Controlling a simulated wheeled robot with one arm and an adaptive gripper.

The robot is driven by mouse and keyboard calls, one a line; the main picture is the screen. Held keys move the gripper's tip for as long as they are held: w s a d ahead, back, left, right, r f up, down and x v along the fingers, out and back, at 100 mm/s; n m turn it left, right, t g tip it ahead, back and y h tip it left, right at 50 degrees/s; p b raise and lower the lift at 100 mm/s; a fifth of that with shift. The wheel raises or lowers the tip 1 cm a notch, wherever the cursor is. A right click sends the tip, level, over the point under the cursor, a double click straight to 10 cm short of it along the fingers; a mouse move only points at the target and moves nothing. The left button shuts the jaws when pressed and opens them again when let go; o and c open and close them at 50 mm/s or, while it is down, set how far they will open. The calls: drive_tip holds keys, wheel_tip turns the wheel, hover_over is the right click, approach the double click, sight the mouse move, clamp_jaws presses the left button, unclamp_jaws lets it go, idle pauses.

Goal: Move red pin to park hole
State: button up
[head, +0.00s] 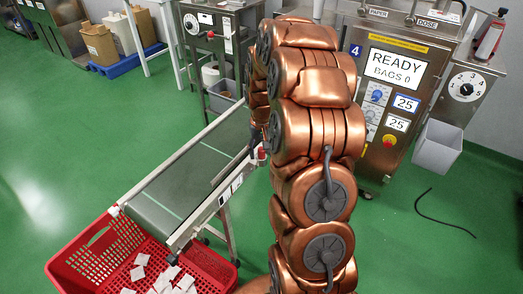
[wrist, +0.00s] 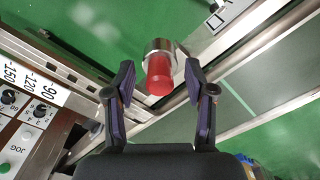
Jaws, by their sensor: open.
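The red pin (wrist: 159,76) has a rounded red knob and a silver metal collar. In the wrist view it stands between the two fingers of my gripper (wrist: 160,66), which are spread apart with a gap on each side. In the head view a small red knob (head: 262,153) shows at the conveyor's side rail, just beside my arm. My gripper is mostly hidden behind the arm there. A metal rail (wrist: 60,68) with a scale marked -150, -120 and -90 runs at the left of the wrist view. I cannot tell which hole is the park hole.
The conveyor (head: 185,170) slopes down to a red crate (head: 92,262) holding several white teabags. A control panel (wrist: 22,125) with knobs and a JOG button lies close left of the fingers. A packing machine (head: 395,60) reading READY, BAGS 0 stands at right. Green floor is open at left.

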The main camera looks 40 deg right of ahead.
sight(261, 149)
wheel_tip(261, 149, up, 10)
drive_tip(key=shift+w+r, duration=0.1)
drive_tip(key=shift+r, duration=0.85)
idle(0.4)
drive_tip(key=s+a+r+n+g, duration=0.2)
drive_tip(key=s+a+n, duration=0.2)
drive_tip(key=s+a, duration=1.6)
drive_tip(key=s+a+f+n, duration=0.1)
drive_tip(key=s+a+f, duration=0.15)
drive_tip(key=s, duration=0.75)
wheel_tip(261, 149, up, 15)
drive_tip(key=a+p, duration=0.1)
drive_tip(key=p, duration=1.2)
drive_tip(key=shift+w, duration=0.15)
